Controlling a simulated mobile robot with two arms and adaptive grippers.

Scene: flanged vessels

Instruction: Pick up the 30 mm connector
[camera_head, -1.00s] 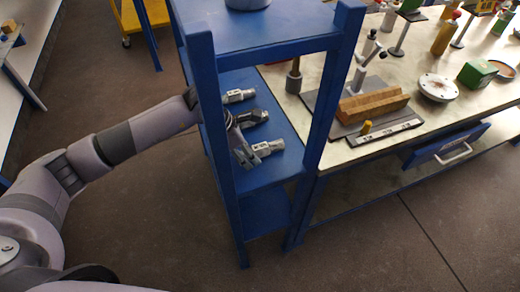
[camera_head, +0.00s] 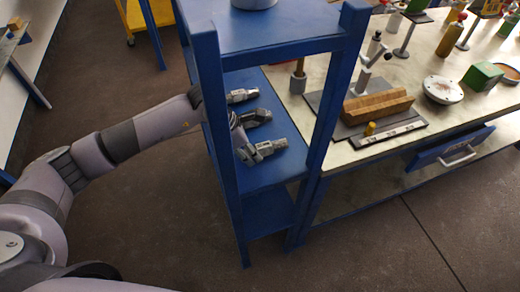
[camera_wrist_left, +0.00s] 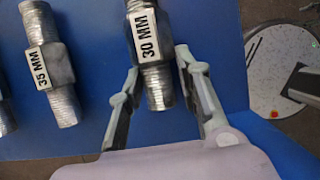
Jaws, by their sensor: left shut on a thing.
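The 30 mm connector (camera_wrist_left: 150,60) is a grey metal piece with threaded ends and a white "30 MM" label in the left wrist view. It also shows in the head view as the nearest connector (camera_head: 268,149) on the blue shelf. In the head view my left gripper (camera_head: 246,153) reaches in past the shelf post. The connector appears at shelf level; I cannot tell whether it touches the shelf. My right gripper is not in view.
A 35 mm connector (camera_wrist_left: 48,62) lies left of it in the wrist view, with part of another at the edge. Blue shelf posts (camera_head: 215,130) stand close to my arm. The upper shelf (camera_head: 270,32) is overhead. A workbench (camera_head: 350,155) stands to the right.

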